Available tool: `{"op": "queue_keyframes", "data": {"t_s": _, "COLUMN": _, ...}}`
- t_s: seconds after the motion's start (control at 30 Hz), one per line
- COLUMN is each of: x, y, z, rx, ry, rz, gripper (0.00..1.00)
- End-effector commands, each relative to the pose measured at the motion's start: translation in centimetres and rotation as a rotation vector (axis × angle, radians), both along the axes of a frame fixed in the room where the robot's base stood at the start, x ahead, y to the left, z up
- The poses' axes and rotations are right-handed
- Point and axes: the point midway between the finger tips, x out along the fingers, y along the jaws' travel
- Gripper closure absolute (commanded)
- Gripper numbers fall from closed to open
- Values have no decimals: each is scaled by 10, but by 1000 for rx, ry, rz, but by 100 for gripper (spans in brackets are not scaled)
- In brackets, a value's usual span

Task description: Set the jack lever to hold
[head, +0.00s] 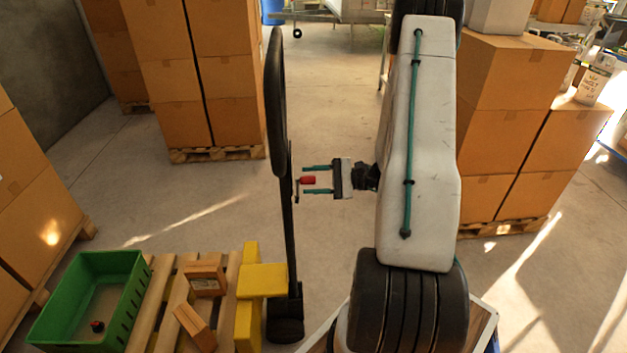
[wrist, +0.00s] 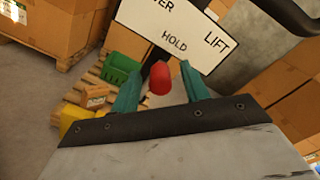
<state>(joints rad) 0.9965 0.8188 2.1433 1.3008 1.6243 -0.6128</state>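The pallet jack stands upright left of my arm, with a black handle loop (head: 276,100) and a dark column (head: 288,235). Its jack lever ends in a red knob (head: 308,180), which also shows in the wrist view (wrist: 160,77). A white label plate (wrist: 200,32) reads HOLD in the middle and LIFT at the right; the word at the left is cut to "WER". The knob appears just below HOLD, slightly to its left. My gripper (head: 317,180) is open, its teal fingers on either side of the knob with gaps visible. The lever's pivot is hard to make out.
A wooden pallet (head: 160,300) at lower left carries a green crate (head: 75,305) and small brown boxes (head: 205,275). Yellow parts (head: 262,280) stand beside the column. Stacked cartons (head: 165,65) stand behind left, and more (head: 510,75) at right. The floor between is clear.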

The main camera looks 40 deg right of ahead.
Motion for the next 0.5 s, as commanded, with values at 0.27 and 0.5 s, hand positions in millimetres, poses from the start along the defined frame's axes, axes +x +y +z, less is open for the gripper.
{"op": "queue_keyframes", "data": {"t_s": 0.27, "x": -14, "y": -17, "z": 0, "rx": -1, "ry": -1, "rz": -3, "gripper": 55}}
{"op": "queue_keyframes", "data": {"t_s": 0.5, "x": -41, "y": -47, "z": -1, "rx": 0, "ry": 0, "rz": -3, "gripper": 55}}
